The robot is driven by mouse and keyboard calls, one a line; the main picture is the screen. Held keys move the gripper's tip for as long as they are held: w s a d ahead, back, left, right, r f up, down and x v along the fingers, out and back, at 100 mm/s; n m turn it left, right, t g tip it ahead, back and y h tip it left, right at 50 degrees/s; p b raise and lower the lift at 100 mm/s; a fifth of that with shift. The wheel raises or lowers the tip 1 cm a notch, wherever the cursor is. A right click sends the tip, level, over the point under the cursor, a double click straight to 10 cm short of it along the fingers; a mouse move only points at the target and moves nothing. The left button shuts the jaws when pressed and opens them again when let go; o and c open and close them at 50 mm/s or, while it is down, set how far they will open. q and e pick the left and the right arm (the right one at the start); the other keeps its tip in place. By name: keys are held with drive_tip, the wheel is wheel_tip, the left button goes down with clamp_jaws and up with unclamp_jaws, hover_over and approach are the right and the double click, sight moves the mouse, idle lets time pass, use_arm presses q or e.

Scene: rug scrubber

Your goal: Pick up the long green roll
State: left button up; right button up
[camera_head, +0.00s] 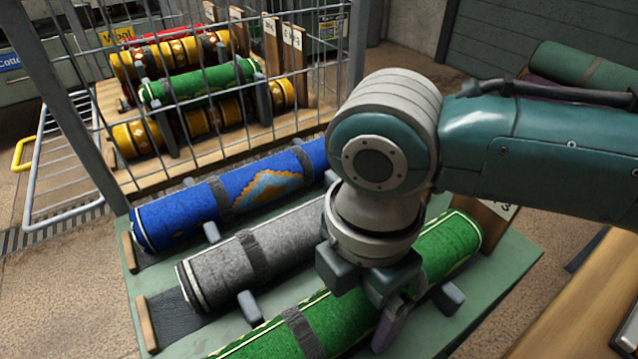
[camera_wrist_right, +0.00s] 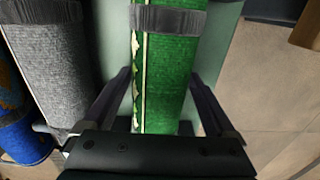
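A long green roll (camera_head: 335,322) with a cream-edged border and grey straps lies at the front of a pale green table (camera_head: 499,277). My right gripper (camera_head: 372,298) is over its middle, pointing down, and hides part of it. In the right wrist view the green roll (camera_wrist_right: 170,80) runs between the two spread fingers of my right gripper (camera_wrist_right: 160,85). One finger is on each side, with a narrow gap at both; the gripper is open. My left gripper is not in view.
A grey roll (camera_head: 255,255) and a blue roll (camera_head: 240,190) lie parallel behind the green one, separated by short pegs (camera_head: 250,307). A wire cage (camera_head: 215,90) behind holds more rolls, including a shorter green one (camera_head: 205,82). A wooden surface (camera_head: 590,300) is at right.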

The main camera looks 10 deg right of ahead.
clamp_jaws()
idle(0.5)
